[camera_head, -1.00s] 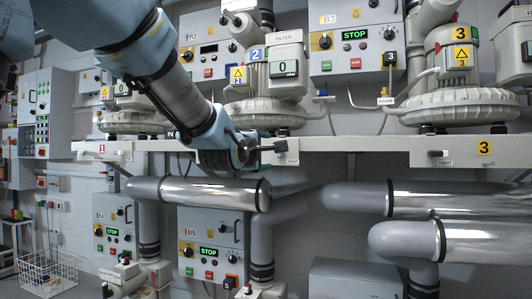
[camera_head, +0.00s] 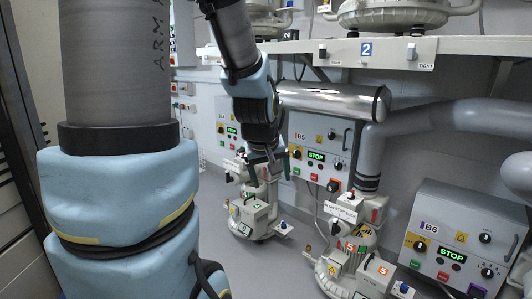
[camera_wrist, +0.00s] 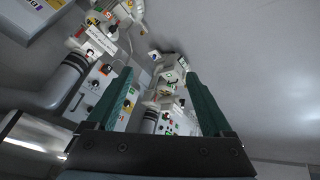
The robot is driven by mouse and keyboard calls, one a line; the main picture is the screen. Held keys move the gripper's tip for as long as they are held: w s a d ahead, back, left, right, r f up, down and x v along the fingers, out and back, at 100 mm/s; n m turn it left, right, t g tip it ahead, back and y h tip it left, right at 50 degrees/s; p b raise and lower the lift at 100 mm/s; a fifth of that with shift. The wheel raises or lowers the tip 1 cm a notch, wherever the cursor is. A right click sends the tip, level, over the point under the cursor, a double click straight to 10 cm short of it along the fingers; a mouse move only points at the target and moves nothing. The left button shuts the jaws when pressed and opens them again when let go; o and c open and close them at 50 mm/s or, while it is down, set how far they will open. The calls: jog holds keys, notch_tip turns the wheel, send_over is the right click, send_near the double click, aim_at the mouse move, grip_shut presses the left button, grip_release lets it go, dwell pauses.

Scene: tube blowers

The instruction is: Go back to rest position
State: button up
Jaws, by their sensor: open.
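My gripper (camera_head: 268,160) hangs below my arm near the middle of the head view, in front of the lower blowers. Its fingers are apart and nothing shows between them. In the wrist view the two green fingers of my gripper (camera_wrist: 160,105) point away from the camera, spread apart with empty space between. Beyond them are blower machines and control panels, seen at an angle.
A blower marked 5 (camera_head: 350,255) stands on the floor, with panel B5 (camera_head: 318,145) behind it and panel B6 (camera_head: 450,245) at right. A shelf marked 2 (camera_head: 400,48) runs above, with a silver pipe (camera_head: 330,97) below. Grey floor (camera_head: 225,190) is clear at left.

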jog(key=s+a+f+m+g+y, duration=0.1)
jog(key=s+a+f+m+g, duration=0.25)
jog(key=s+a+f, duration=0.4)
jog(key=w+d+p+v, duration=0.1)
jog(key=p+v, duration=1.4)
jog(key=v, duration=0.1)
jog(key=shift+a+r+g, duration=0.35)
jog(key=shift+r, duration=0.2)
jog(key=shift+w+n, duration=0.1)
jog(key=shift+n, duration=0.15)
